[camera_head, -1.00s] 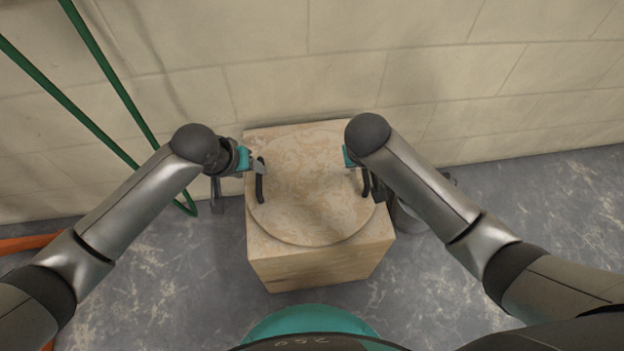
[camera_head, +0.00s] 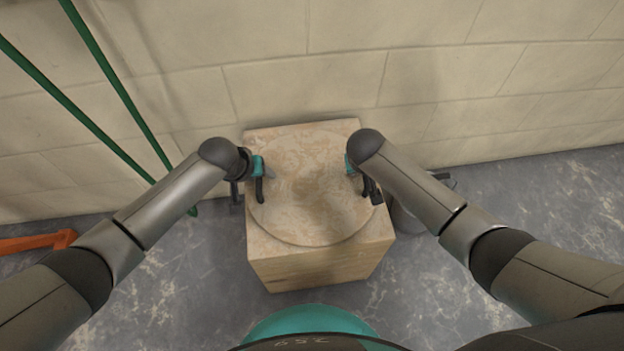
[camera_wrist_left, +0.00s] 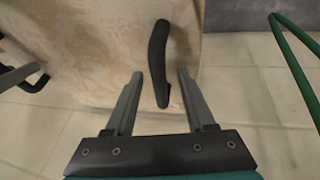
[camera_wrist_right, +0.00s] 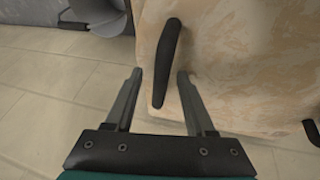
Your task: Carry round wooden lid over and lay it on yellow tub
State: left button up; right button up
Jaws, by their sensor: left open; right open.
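The round wooden lid (camera_head: 310,200) lies flat on a square wooden block in the head view. It has a dark handle at its left side and one at its right. My left gripper (camera_head: 268,174) is open at the left handle; in the left wrist view the handle (camera_wrist_left: 158,62) stands between the fingers (camera_wrist_left: 160,85). My right gripper (camera_head: 360,172) is open at the right handle; in the right wrist view that handle (camera_wrist_right: 166,60) lies between the fingers (camera_wrist_right: 160,85). I cannot make out a yellow tub in any view.
The wooden block (camera_head: 315,270) stands close to the pale block wall (camera_head: 430,70). A grey bucket (camera_head: 408,218) is at its right. Green poles (camera_head: 125,95) lean at the left, near an orange object (camera_head: 35,242).

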pick_arm(q)
grip_shut()
pick_arm(e)
grip_shut()
dwell(1.1)
